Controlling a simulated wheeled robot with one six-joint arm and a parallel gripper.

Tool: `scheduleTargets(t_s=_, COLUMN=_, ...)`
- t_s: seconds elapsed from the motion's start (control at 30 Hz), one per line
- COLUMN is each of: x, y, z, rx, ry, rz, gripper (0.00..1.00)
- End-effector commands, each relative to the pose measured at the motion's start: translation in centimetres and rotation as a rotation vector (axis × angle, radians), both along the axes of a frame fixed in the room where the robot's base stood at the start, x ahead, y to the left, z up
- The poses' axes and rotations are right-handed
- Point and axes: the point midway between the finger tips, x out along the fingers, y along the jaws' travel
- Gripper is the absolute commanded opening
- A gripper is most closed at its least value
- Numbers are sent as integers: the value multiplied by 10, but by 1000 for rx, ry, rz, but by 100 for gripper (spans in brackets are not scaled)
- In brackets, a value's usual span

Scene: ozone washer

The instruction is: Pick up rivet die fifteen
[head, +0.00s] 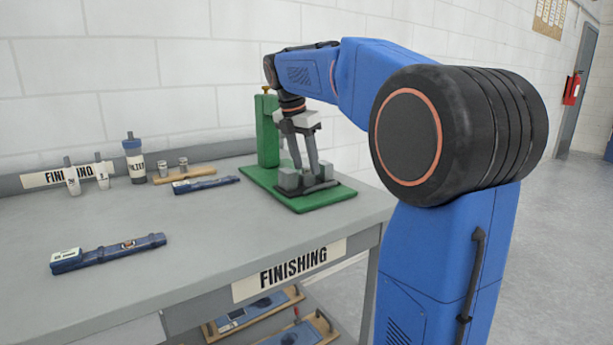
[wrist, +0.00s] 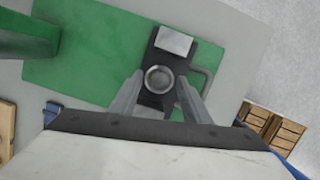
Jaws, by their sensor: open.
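A round metal die-like piece (wrist: 159,79) with a hollow top sits on a dark fixture (wrist: 172,100) in the wrist view. My gripper (wrist: 160,88) is open, with one finger on either side of this piece; I cannot tell whether they touch it. In the head view my gripper (head: 306,168) points down over the green press base (head: 330,200), and its fingers hide the piece. Small metal dies stand on a wooden holder (head: 190,175) and by the wall, one of them at the far left (head: 72,178). No number fifteen is readable.
The green press column (head: 267,130) stands close behind my gripper. A grey bent handle (wrist: 208,82) lies right of the fixture. Blue tools (head: 108,253) and a labelled bottle (head: 134,160) are on the grey bench (head: 200,235). Its front middle is clear.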

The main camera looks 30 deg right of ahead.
Motion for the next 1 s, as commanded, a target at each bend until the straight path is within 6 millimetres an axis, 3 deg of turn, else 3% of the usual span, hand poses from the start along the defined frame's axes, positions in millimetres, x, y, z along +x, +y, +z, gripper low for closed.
scheduleTargets(t_s=0.17, x=0, y=0, z=0, rx=0, ry=0, rz=0, gripper=43)
scheduleTargets(t_s=0.3, x=0, y=0, z=0, rx=0, ry=0, rz=0, gripper=10)
scheduleTargets(t_s=0.37, x=0, y=0, z=0, rx=0, ry=0, rz=0, gripper=0)
scheduleTargets(t_s=0.73, x=0, y=0, z=6, rx=-1, ry=-1, rz=-1, gripper=0)
scheduleTargets(t_s=0.87, x=1, y=0, z=22, rx=0, ry=-3, rz=0, gripper=0)
scheduleTargets(t_s=1.0, x=1, y=0, z=52, rx=-1, ry=-4, rz=0, gripper=0)
